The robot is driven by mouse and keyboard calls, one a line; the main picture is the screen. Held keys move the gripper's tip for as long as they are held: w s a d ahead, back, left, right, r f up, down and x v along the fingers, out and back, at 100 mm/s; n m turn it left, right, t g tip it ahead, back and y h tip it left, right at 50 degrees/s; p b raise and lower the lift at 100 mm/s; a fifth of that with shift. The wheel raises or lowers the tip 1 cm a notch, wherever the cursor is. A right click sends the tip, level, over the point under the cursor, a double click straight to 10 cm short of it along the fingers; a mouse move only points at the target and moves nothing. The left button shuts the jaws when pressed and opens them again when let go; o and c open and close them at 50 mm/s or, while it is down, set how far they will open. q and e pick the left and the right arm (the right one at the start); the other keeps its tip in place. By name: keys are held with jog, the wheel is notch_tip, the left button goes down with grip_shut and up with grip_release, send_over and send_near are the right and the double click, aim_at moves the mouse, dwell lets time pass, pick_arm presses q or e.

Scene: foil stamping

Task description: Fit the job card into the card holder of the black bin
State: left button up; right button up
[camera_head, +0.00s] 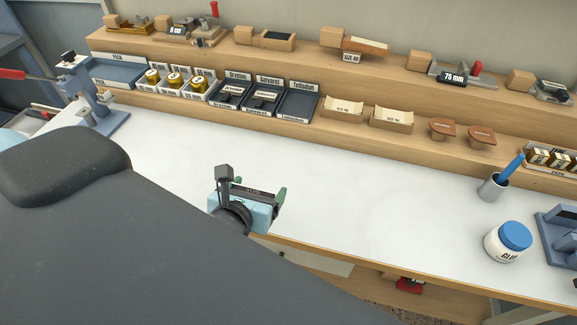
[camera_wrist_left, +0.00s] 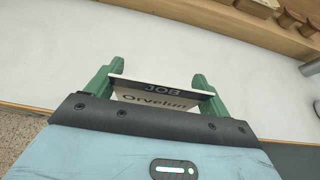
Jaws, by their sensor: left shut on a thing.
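My left gripper (camera_head: 259,190) is shut on the job card (camera_head: 255,191), above the front part of the white bench. In the left wrist view the card (camera_wrist_left: 160,98) sits between the green fingers (camera_wrist_left: 158,74) and reads "JOB" and "Orvelun". Three black bins stand side by side on the low back shelf, apart from the gripper: the left bin (camera_head: 222,101), the middle bin (camera_head: 252,108) and the right bin (camera_head: 296,105). Each has a name label at its back; the left one appears to read Orvelun. My right gripper is not in view.
White bins with gold rolls (camera_head: 173,80) and a blue tray (camera_head: 118,76) stand left of the black bins. A glue jar (camera_head: 508,242) and a cup with a blue tool (camera_head: 493,187) stand at right. The middle bench is clear.

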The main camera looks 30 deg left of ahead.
pick_arm(q)
jog(key=w+b, duration=0.1)
jog(key=w, duration=0.1)
jog(key=w+f+b, duration=0.1)
jog(key=w, duration=0.1)
jog(key=shift+w+d+b, duration=0.1)
jog(key=shift+d+b, duration=0.15)
jog(key=shift+b, duration=0.1)
jog(key=w, duration=0.5)
jog(key=w+d+p, duration=0.1)
jog(key=w, duration=0.2)
jog(key=shift+w+f, duration=0.1)
jog(key=shift+w, duration=0.2)
jog(key=shift+w+f, duration=0.1)
jog(key=shift+w, duration=0.45)
jog(key=shift+w+d, duration=0.1)
jog(key=shift+w, duration=0.25)
notch_tip(320, 180, down, 3)
jog(key=shift+r, duration=0.1)
jog(key=shift+f, duration=0.45)
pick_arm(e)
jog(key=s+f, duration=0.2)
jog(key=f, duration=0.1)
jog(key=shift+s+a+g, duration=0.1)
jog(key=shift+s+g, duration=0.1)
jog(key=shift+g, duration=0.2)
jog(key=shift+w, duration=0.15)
